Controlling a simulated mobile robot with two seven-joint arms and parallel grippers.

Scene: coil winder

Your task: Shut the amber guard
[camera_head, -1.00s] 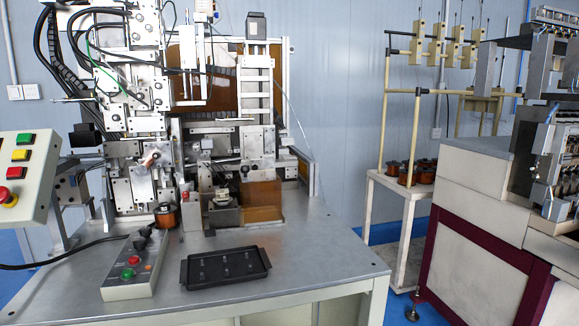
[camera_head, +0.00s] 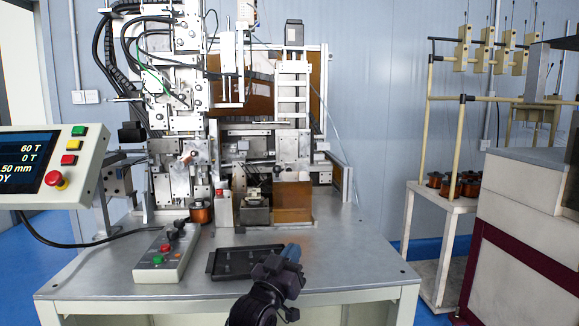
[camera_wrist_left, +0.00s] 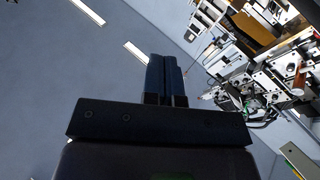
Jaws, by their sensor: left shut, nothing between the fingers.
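In the head view a small amber panel (camera_head: 292,201) stands upright on the machine's table, just right of the small winding fixture (camera_head: 256,211). A larger amber sheet (camera_head: 240,97) stands upright behind the machine's upper part. I cannot tell which of the two is the guard. My left gripper (camera_head: 291,252) is shut and empty, over the table's front part and in front of the small panel, apart from it. In the left wrist view its dark fingers (camera_wrist_left: 165,75) lie together, and an amber sheet (camera_wrist_left: 256,36) shows at the upper right. My right gripper is not in view.
A black tray (camera_head: 228,264) lies beside my left gripper, partly hidden by it. A button box (camera_head: 165,256) and a copper spool (camera_head: 202,212) are further left. A tilted control panel (camera_head: 60,165) stands at far left. The table's right part is clear.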

